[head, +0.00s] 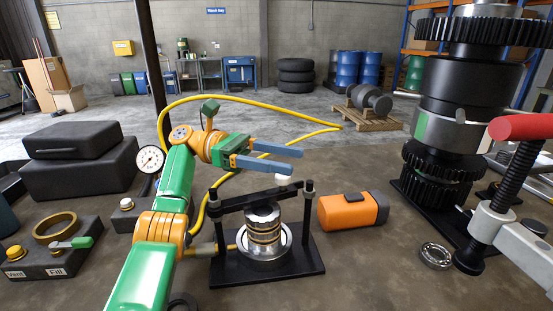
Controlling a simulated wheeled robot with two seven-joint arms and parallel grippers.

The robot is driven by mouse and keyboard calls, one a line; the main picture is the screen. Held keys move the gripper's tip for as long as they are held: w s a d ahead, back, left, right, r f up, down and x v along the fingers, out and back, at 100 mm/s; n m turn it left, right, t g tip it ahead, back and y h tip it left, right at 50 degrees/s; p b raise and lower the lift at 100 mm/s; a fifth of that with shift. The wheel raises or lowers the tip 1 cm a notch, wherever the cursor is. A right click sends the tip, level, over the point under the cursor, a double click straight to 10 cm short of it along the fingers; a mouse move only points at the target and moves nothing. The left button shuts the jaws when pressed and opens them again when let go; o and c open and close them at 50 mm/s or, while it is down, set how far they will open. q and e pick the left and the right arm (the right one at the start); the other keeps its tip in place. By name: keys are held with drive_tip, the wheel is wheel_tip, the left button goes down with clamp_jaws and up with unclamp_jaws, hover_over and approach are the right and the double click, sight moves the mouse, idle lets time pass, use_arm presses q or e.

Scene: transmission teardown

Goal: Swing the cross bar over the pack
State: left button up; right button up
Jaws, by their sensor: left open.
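The black cross bar (247,199) runs between two upright black posts on a black base plate (300,266). It slants up to the right, with a white knob (282,180) above it. The pack (263,232), a stack of shiny and brassy rings, stands in a round pan on the plate. In this view the bar passes across the top of the pack; I cannot tell whether both bar ends sit on the posts. My left gripper (295,160) is open and empty, with blue fingers pointing right, above the bar in the picture. My right gripper is not in view.
A yellow hose (200,98) loops around my left arm. A dial gauge (150,159) stands left of it. An orange and black case (350,210) lies right of the plate. A tall gear stack (462,110) and a red-handled screw tool (520,128) fill the right side.

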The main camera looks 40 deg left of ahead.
use_arm(q)
drive_tip(key=s+d+r+b, duration=0.4)
drive_tip(key=s+d+r, duration=0.3)
drive_tip(key=s, duration=0.3)
drive_tip(key=shift+s+r+b, duration=0.2)
drive_tip(key=shift+r+b, duration=0.2)
drive_tip(key=shift+r, duration=0.15)
